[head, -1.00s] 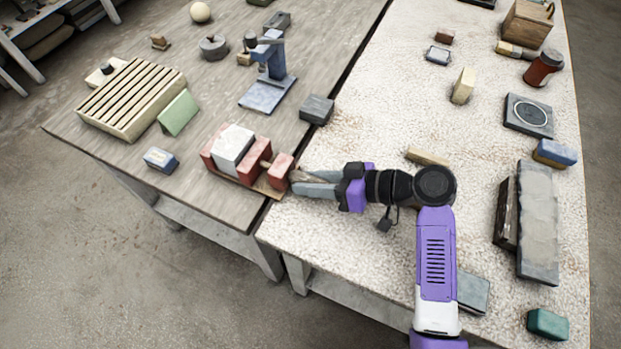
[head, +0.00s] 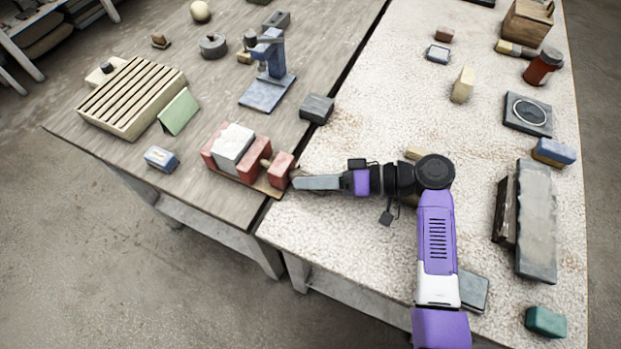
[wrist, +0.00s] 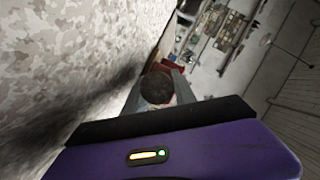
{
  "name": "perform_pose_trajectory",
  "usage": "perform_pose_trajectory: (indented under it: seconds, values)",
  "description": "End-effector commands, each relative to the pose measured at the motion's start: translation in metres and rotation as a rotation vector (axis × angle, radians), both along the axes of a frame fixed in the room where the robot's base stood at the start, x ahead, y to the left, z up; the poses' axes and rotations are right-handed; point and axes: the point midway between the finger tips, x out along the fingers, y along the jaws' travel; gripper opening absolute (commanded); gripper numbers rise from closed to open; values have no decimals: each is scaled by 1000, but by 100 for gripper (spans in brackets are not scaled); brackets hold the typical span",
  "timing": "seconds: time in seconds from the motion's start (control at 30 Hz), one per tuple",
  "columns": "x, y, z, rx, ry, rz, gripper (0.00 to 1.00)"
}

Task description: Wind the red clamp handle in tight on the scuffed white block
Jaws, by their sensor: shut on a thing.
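The clamp (head: 229,178) lies near the right edge of the wooden table, with red jaws and a wooden base. The scuffed white block (head: 234,146) sits between its red jaws; I cannot tell if any gap is left. The red clamp handle (head: 281,169) is at the clamp's right end, joined by a short tan screw. My gripper (head: 296,181) reaches in from the right, level, with its fingertips at the handle, and is shut on it. In the wrist view a dark round thing (wrist: 157,88) sits between the fingers and partly hides the red parts (wrist: 174,67) behind.
A blue-grey stand (head: 270,75) and a dark grey block (head: 316,108) stand behind the clamp. A slatted box (head: 130,98), a green wedge (head: 179,112) and a small blue block (head: 161,159) lie to its left. A tan block (head: 414,154) lies behind my wrist. A gap separates the two tables.

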Motion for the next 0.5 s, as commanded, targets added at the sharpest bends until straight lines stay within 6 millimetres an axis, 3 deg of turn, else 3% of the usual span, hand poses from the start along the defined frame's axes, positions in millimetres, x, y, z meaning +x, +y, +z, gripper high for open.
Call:
perform_pose_trajectory:
  seconds: [0.3, 0.33, 0.37, 0.5]
  values:
    - [-1, 0, -1, -1, 3, 1, 0]
    - [-1, 0, -1, -1, 2, 1, 36]
    - [-1, 0, -1, -1, 2, 1, 41]
    - [0, 0, -1, -1, 2, 0, 41]
